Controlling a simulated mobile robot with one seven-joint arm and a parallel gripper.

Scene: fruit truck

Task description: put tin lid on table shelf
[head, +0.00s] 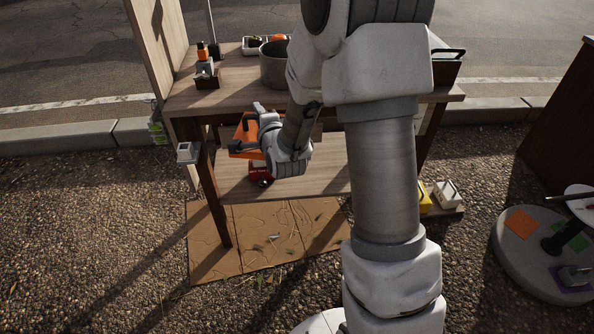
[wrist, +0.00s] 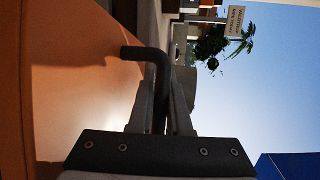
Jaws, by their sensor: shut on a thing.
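The tin lid is an orange panel (head: 243,132) with a dark handle, seen at the front of the table in the head view. In the wrist view its orange face (wrist: 65,95) fills the left side and its dark bent handle (wrist: 152,54) runs between my fingers. My gripper (head: 259,136) is shut on that handle; it also shows in the wrist view (wrist: 160,105). The lid appears tilted on edge. The table's lower shelf (head: 325,168) shows below and right of the lid, partly hidden by my arm. I cannot tell the exact gap between them.
A red item (head: 259,174) sits at the shelf's left front, just below my gripper. The wooden tabletop (head: 235,99) above holds a grey pot (head: 271,66) and small items. A table leg (head: 209,190) stands at front left. Cardboard (head: 262,245) lies below.

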